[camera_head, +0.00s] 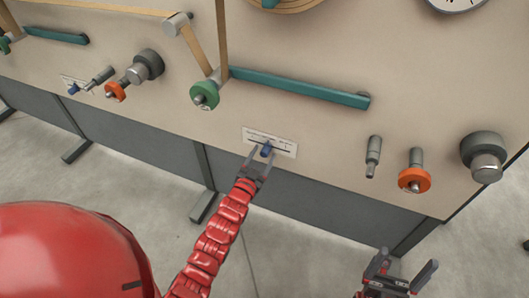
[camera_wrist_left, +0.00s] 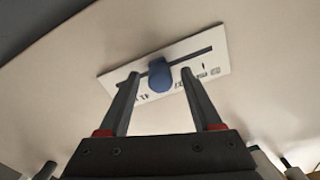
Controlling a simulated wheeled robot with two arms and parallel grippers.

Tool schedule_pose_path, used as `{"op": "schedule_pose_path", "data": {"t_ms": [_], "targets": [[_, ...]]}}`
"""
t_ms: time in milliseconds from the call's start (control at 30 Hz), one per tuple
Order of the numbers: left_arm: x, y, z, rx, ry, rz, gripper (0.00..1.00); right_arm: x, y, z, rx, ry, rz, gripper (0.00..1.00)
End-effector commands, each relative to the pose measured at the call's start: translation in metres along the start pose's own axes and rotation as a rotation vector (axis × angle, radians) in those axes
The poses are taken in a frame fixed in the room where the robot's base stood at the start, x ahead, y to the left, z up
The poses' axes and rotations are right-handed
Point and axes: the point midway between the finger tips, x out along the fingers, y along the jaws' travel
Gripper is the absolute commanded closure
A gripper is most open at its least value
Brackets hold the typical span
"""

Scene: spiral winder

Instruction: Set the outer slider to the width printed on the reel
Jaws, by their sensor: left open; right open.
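A blue slider knob (camera_head: 266,150) sits in the slot of a white scale plate (camera_head: 284,147) low on the machine panel. In the left wrist view the knob (camera_wrist_left: 160,75) and the plate (camera_wrist_left: 215,52) are ahead of my fingers; the print is too small to read. My left gripper (camera_head: 258,160) is open, its fingertips on either side of the knob, with no clear contact. It also shows in the left wrist view (camera_wrist_left: 158,80). My right gripper (camera_head: 402,268) is open and empty at the lower right, away from the panel. No printed reel width is visible.
A second blue knob (camera_head: 73,89) on a plate is at the far left. Teal bars (camera_head: 300,87), a green roller (camera_head: 204,94), a grey peg (camera_head: 373,155), orange discs (camera_head: 414,180) and a grey knob (camera_head: 484,155) stick out from the panel. Floor in front is clear.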

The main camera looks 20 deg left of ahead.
Motion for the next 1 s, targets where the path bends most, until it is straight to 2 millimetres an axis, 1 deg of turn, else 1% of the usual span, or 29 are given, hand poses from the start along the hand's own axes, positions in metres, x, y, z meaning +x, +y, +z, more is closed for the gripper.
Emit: {"op": "schedule_pose_path", "data": {"t_ms": [33,167,400,533,600,733,833,1000], "targets": [[-0.011,-0.001,0.0,-0.001,-0.005,0.0,0.34,0.004,0.0,-0.001,0.0,0.0,0.0,0.07],[-0.042,-0.001,-0.001,0.0,-0.005,0.0,0.34,0.011,0.001,-0.002,0.0,0.0,0.0,0.07],[-0.102,0.0,-0.001,-0.002,-0.004,0.0,0.34,0.023,0.001,-0.004,0.0,0.0,0.0,0.07],[-0.129,0.0,0.0,-0.001,-0.008,0.0,0.34,0.028,0.001,-0.005,0.0,0.0,0.0,0.07],[-0.14,-0.001,-0.001,0.0,-0.004,-0.001,0.34,0.029,0.002,-0.005,0.0,0.0,0.0,0.07],[-0.153,0.0,-0.001,0.0,-0.001,-0.001,0.34,0.031,0.002,-0.005,0.0,0.0,0.0,0.07],[-0.157,0.0,-0.001,0.0,-0.001,0.0,0.34,0.031,0.002,-0.005,0.0,0.0,0.0,0.07],[-0.158,0.0,0.0,0.0,0.0,0.0,0.34,0.031,0.002,-0.005,0.0,0.0,0.0,0.07]]}}
